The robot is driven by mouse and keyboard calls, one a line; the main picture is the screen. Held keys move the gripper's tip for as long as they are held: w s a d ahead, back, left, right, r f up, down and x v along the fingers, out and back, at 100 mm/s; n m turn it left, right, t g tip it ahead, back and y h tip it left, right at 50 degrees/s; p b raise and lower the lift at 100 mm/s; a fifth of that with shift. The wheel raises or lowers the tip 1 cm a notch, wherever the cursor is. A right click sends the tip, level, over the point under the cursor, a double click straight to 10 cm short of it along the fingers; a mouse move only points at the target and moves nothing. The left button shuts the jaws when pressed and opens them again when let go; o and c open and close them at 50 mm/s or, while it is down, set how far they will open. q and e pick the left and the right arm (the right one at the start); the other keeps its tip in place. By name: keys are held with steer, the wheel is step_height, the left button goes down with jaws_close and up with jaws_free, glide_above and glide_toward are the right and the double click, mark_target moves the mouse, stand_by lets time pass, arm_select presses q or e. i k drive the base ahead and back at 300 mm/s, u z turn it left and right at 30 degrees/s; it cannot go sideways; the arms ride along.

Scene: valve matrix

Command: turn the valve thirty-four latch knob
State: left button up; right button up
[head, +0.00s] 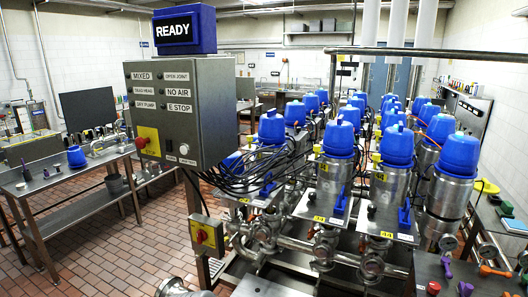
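A matrix of steel valves with blue domed caps fills the middle and right. The front right valve (396,178) has a yellow tag reading 44 (387,234) on its plate. The valve to its left (334,170) has yellow tags (319,218) on its plate, too small to read surely; I cannot confirm which is thirty-four. On that left plate stand a small dark knob (312,197) and a blue upright handle (340,201). A similar dark knob (371,211) and blue handle (404,216) stand on the 44 plate. Neither of my grippers is in view.
A steel control box (190,105) with a READY sign (184,30) stands left of the valves. Pipes (325,245) run below the plates, and black cables (255,170) hang behind. A steel table (60,178) is at left; a cluttered bench (460,270) is at right.

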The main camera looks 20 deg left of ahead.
mark_target(317, 147)
steer(key=u, duration=4.1)
steer(key=i, duration=0.1)
steer(key=z, duration=2.9)
steer(key=i, duration=0.75)
steer(key=z, duration=0.25)
